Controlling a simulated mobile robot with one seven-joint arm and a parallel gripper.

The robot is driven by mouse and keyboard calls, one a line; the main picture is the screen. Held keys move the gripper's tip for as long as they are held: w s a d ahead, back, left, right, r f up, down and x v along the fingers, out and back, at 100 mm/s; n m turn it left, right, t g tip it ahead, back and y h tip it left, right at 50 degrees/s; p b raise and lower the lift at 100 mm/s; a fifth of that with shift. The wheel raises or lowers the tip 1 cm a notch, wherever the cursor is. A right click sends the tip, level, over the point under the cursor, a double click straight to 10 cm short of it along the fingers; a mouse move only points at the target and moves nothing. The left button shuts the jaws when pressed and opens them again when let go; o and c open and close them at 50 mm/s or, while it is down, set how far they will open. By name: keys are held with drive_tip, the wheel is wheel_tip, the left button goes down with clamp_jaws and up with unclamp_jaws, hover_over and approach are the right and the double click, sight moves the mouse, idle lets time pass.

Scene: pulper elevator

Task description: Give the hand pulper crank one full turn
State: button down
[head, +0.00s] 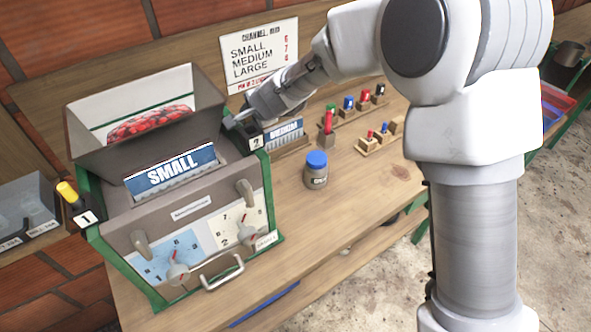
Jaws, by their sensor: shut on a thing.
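The hand pulper (185,210) stands on the bench at left, a grey box with green edges. It has an open hopper of red cherries (150,122), a blue SMALL plate (172,171) and dials on its front. My gripper (234,122) reaches from the right to the pulper's upper right side, above a black block marked 2 (256,142). It is shut on what seems to be the crank handle. The fingers hide most of that handle, so I cannot tell the crank's angle.
A yellow-tipped lever (67,191) stands by block 1 at left. A blue-lidded jar (316,168), a MEDIUM plate (284,133) and small racks with coloured pieces (356,108) stand to the right. A sign (258,55) leans behind. The front right bench is clear.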

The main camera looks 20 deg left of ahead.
drive_tip(key=w+d+b, duration=0.2)
drive_tip(key=w+d, duration=0.1)
drive_tip(key=d, duration=0.2)
drive_tip(key=shift+w+d+f, duration=0.2)
drive_tip(key=shift+w+f, duration=0.2)
drive_tip(key=shift+f, duration=0.05)
drive_tip(key=c, duration=1.6)
unclamp_jaws()
drive_tip(key=shift+s+a+r, duration=0.1)
drive_tip(key=shift+s+a, duration=0.1)
drive_tip(key=shift+a, duration=0.05)
drive_tip(key=shift+c, duration=1)
unclamp_jaws()
drive_tip(key=shift+a, duration=0.1)
drive_tip(key=v, duration=1)
drive_tip(key=shift+p, duration=0.4)
